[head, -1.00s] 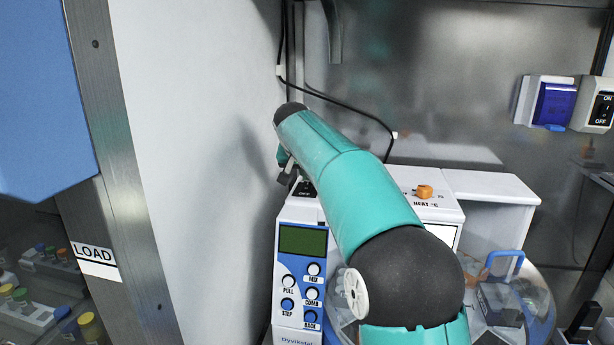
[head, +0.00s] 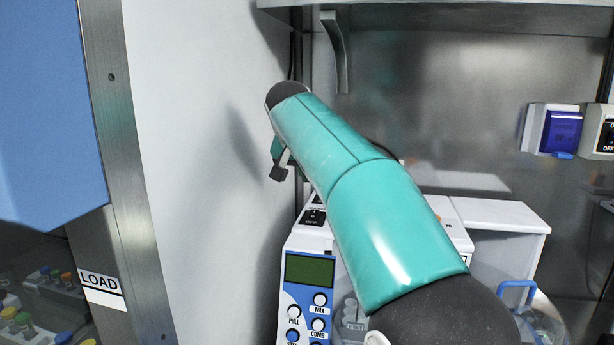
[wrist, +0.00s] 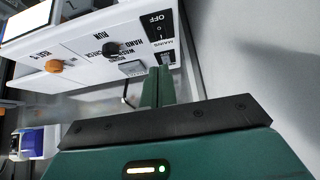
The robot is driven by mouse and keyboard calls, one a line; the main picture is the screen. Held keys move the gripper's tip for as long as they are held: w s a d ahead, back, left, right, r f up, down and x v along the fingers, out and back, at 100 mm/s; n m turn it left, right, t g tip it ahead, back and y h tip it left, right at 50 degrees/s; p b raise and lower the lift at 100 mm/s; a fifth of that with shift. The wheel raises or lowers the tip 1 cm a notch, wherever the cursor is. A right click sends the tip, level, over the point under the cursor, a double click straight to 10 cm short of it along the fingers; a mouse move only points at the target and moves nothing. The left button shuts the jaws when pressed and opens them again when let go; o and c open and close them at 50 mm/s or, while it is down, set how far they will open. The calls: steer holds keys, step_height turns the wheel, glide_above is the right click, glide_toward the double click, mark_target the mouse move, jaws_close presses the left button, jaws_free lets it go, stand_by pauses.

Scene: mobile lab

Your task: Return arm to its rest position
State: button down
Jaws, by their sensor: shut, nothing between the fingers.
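My gripper (wrist: 158,87) shows in the wrist view with its two green fingers together, shut and empty. It points toward the top panel of a white instrument (wrist: 110,45), near the black MAINS on/off switch (wrist: 160,27). In the head view my teal arm reaches up and left over the instrument (head: 310,240). The wrist end hangs beside the pale wall, above the switch (head: 313,217).
A pale wall (head: 190,120) stands close on the left, with a metal post marked LOAD (head: 100,280). A shelf with a bracket (head: 338,50) is above. A blue-covered socket (head: 560,130) is on the right wall. A clear dome (head: 545,315) sits at lower right.

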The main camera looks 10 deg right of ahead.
steer(key=s+d+f+n+y, duration=0.1)
steer(key=s+f, duration=0.6)
steer(key=s, duration=0.5)
steer(key=s+d+f+n+g+y, duration=0.1)
steer(key=s+f+n, duration=0.1)
steer(key=s+f, duration=0.6)
steer(key=s+d+f+n+y, duration=0.1)
steer(key=s+f, duration=0.7)
steer(key=s, duration=0.9)
steer(key=shift+s+d+f+n, duration=0.2)
steer(key=shift+d+n, duration=0.1)
steer(key=shift+d, duration=0.1)
